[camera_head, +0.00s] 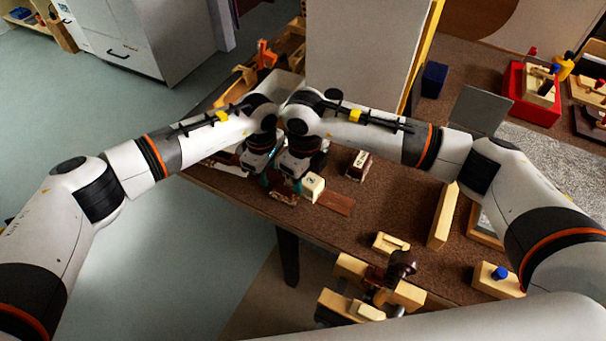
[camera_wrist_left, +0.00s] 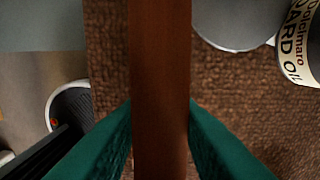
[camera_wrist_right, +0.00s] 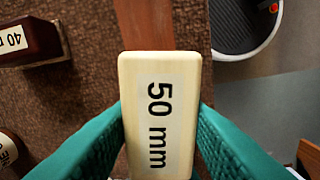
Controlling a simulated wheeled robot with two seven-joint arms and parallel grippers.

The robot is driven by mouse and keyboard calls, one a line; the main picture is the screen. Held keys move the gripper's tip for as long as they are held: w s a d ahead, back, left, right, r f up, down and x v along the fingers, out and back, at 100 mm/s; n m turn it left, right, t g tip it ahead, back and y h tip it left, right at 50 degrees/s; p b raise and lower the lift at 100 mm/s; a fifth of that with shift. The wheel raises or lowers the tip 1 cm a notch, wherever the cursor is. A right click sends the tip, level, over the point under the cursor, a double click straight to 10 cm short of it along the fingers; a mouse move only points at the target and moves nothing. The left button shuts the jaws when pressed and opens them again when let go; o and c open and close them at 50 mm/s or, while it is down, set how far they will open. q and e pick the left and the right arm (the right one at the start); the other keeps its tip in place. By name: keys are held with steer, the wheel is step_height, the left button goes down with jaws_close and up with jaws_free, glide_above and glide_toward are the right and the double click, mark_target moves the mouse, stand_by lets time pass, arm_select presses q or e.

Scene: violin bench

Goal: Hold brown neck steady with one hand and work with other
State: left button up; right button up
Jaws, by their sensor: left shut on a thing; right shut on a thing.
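The brown neck (camera_wrist_left: 160,80) runs up the middle of the left wrist view. My left gripper (camera_wrist_left: 160,130) is shut on it, one green finger on each side. My right gripper (camera_wrist_right: 160,120) is shut on a cream block marked 50 mm (camera_wrist_right: 158,90). A reddish-brown strip of wood (camera_wrist_right: 160,25) shows just beyond the block. In the head view the block (camera_head: 313,187) stands beside a flat brown piece (camera_head: 336,203) near the bench edge. Both grippers are close together there, and my arms hide most of the neck.
A dark block with a white label, 40 m partly readable (camera_wrist_right: 30,40), lies nearby; it also shows in the head view (camera_head: 359,165). A labelled oil container (camera_wrist_left: 302,40) is near the left gripper. Wooden pieces (camera_head: 442,215) and a red box (camera_head: 528,95) stand to the right.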

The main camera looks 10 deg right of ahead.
mark_target(346, 204)
steer(key=shift+s+d, duration=1)
steer(key=shift+d, duration=0.4)
steer(key=shift+s+d, duration=0.95)
steer(key=shift+d, duration=0.45)
steer(key=shift+s+d, duration=1)
steer(key=shift+d, duration=0.4)
step_height(346, 204, up, 4)
steer(key=shift+w+a+r, duration=0.1)
steer(key=shift+a, duration=0.05)
steer(key=shift+r, duration=2.1)
arm_select(q)
steer(key=shift+f+b, duration=0.2)
steer(key=shift+b, duration=0.3)
arm_select(e)
steer(key=shift+f, duration=0.5)
arm_select(q)
steer(key=o, duration=1.2)
steer(key=shift+c, duration=0.2)
steer(key=shift+r, duration=0.1)
